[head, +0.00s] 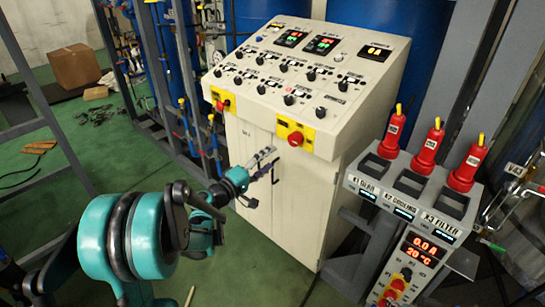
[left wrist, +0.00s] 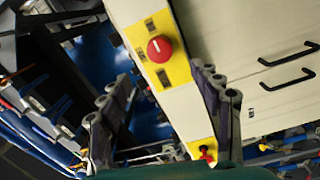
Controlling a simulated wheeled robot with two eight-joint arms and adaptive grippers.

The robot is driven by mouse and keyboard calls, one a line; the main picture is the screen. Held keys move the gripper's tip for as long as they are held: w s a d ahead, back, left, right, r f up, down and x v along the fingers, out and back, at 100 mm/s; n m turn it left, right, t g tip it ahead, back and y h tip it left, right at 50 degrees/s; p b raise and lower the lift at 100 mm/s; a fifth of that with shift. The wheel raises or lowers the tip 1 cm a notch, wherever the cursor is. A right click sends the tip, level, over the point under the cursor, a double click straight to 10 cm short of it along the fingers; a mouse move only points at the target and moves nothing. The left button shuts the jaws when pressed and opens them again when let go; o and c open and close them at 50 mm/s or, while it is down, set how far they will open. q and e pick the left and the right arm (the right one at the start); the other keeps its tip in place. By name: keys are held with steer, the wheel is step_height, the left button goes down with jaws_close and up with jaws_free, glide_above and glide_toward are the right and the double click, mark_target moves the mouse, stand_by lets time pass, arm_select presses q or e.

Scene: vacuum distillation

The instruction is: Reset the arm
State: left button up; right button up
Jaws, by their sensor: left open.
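My left arm, with teal joints, reaches in from the lower left in the head view. My left gripper (head: 271,161) is in front of the white control cabinet, below the sloped panel's front edge. In the left wrist view the two dark fingers of the gripper (left wrist: 163,78) stand apart with nothing between them. Beyond them are the red emergency knob (left wrist: 159,48) on a yellow plate and the cabinet front. I cannot tell exactly how far the fingers are from the cabinet. My right gripper is not in view.
The control cabinet (head: 290,125) has many knobs and a red button (head: 295,138) on its front edge. A grey rack (head: 410,190) with several red plugs stands at the right. Blue pipes and frames stand behind. Green floor (head: 140,150) is open at the left.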

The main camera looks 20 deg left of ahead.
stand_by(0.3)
arm_select(q)
steer(key=s+d+f+m+g, duration=0.3)
steer(key=s+d+m+g, duration=0.3)
steer(key=s+d, duration=0.5)
steer(key=s+a+f+m+g+y, duration=0.1)
steer(key=s+f+m+g+y, duration=0.1)
steer(key=s, duration=0.7)
steer(key=s+a+f+m+g+y, duration=0.2)
steer(key=s+y, duration=0.3)
steer(key=s, duration=0.4)
steer(key=shift+f+m, duration=0.5)
steer(key=shift+f, duration=0.3)
steer(key=shift+a, duration=0.1)
